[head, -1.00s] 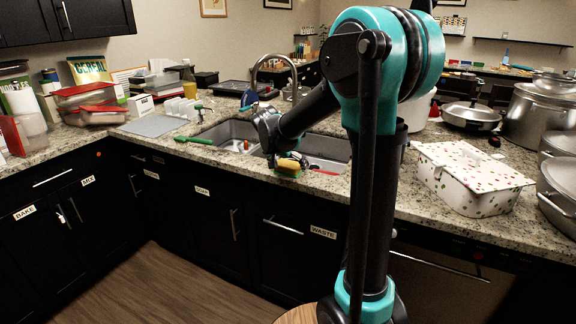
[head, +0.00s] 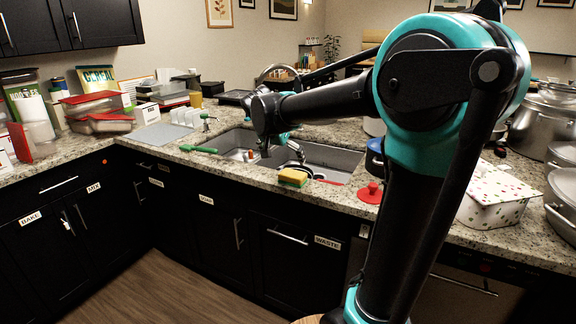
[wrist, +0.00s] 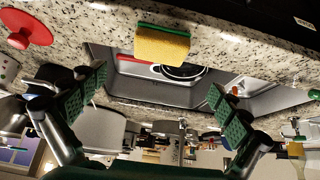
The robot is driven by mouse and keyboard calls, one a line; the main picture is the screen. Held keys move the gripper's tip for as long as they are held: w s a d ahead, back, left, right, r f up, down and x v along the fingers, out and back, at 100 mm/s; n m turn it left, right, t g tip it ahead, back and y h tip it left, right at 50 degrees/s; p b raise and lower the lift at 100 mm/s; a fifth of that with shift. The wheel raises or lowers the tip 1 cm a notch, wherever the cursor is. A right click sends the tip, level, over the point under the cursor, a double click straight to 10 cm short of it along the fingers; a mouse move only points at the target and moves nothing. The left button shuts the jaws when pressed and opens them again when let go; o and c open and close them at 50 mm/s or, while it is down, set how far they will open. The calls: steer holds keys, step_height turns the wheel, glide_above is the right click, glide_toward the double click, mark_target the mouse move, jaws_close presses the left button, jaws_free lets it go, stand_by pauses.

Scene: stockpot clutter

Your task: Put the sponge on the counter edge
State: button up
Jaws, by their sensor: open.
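The yellow sponge with a green layer (head: 293,178) lies on the front strip of the granite counter (head: 335,198), between the sink and the cabinet front. In the wrist view the sponge (wrist: 162,45) rests near the counter edge, clear of both fingers. My gripper (wrist: 158,88) is open and empty, with its green-padded fingers spread wide apart. In the head view it hangs over the sink side, behind and above the sponge; its fingertips are hard to make out there.
The double sink (head: 330,160) lies behind the sponge. A spotted white box (head: 495,200) and pots (head: 545,125) crowd the right counter.

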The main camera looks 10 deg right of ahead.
steer(key=s+d+f+n+y, duration=0.2)
steer(key=s+d+f+n, duration=0.1)
steer(key=s+f, duration=0.8)
steer(key=s+d+f+n+g+y, duration=0.1)
steer(key=s+d+f+n, duration=0.3)
steer(key=s+f, duration=0.7)
steer(key=s, duration=0.3)
steer(key=shift+s+d+y, duration=0.3)
steer(key=shift+y, duration=0.1)
